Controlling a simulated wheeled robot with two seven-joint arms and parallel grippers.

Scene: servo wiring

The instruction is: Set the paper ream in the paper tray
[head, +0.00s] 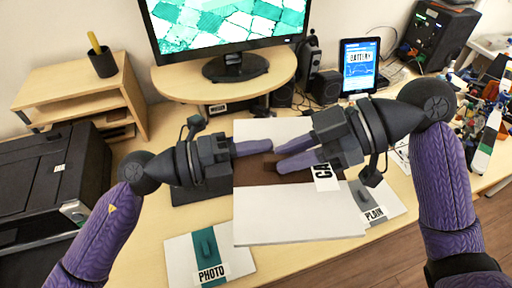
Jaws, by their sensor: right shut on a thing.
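A white paper ream (290,215) with a brown band and a partly hidden label starting "CA" lies across the middle of the head view, overlapping the grey-banded PLAIN ream. My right gripper (280,157) is shut on it at the brown band. My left gripper (270,145) has its purple fingertip over the ream's band from the left; whether it is open or shut is unclear. A teal-banded PHOTO ream (178,252) and the PLAIN ream (389,197) lie on the desk. I cannot tell for sure which thing is the paper tray.
A wooden shelf unit (75,83) with a pen cup stands at back left, beside a black printer (50,170). A monitor (228,25) stands on a wooden riser (180,80). A BATTERY tablet (359,66) and small speakers are behind. Clutter fills the right. Bare desk shows at front left.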

